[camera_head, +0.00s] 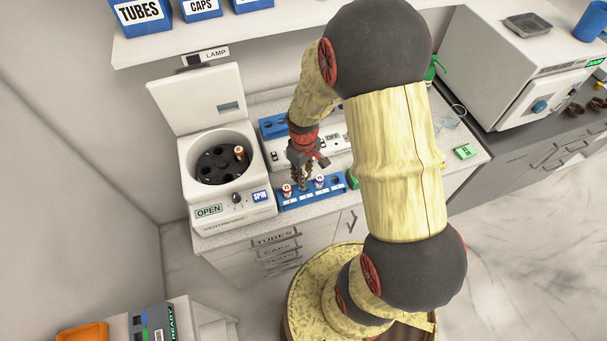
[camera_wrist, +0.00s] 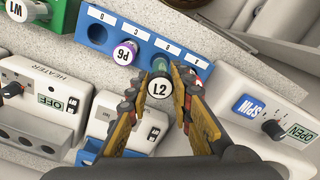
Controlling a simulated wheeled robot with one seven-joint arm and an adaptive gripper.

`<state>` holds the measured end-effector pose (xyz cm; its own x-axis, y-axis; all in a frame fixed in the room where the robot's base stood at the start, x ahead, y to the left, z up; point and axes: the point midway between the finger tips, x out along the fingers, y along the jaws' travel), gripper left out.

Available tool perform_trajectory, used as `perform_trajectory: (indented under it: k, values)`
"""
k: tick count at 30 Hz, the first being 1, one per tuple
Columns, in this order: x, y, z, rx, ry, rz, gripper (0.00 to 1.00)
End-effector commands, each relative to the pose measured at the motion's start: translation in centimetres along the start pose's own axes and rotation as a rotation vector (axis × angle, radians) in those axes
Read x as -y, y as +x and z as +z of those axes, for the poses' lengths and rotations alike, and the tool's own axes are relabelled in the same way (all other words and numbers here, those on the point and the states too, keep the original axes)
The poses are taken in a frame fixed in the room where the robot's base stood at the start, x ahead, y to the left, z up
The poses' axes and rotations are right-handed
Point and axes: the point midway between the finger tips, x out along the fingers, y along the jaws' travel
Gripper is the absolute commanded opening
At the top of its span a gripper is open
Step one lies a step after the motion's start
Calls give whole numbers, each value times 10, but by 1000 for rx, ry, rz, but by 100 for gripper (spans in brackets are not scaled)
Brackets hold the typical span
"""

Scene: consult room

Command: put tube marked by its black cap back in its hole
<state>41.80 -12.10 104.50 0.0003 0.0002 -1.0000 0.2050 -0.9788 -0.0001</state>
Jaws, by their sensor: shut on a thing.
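My gripper (camera_wrist: 159,88) is shut on a tube whose white round top reads L2 and has a dark rim; this black-capped tube (camera_wrist: 158,89) shows end-on between the fingers. In the head view my gripper (camera_head: 303,172) is over the blue rack (camera_head: 288,206), between two tubes in it. The rack (camera_wrist: 140,28) also shows in the wrist view. The purple-rimmed P6 tube (camera_wrist: 125,52) stands in it beside the held tube. An empty hole (camera_wrist: 97,34) is beyond P6.
The open centrifuge (camera_head: 205,212) is left of the rack, with an orange-capped tube (camera_head: 240,152) in its rotor. A second blue rack (camera_head: 272,126) and a white heater box (camera_wrist: 35,118) are close behind. Green blocks are at the rack's right end.

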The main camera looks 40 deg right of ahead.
Motion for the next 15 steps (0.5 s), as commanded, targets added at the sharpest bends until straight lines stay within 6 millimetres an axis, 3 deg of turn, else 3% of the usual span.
perform_trajectory:
  k: [15]
  values:
    - [0, 17, 0, 0, 0, 0, 4]
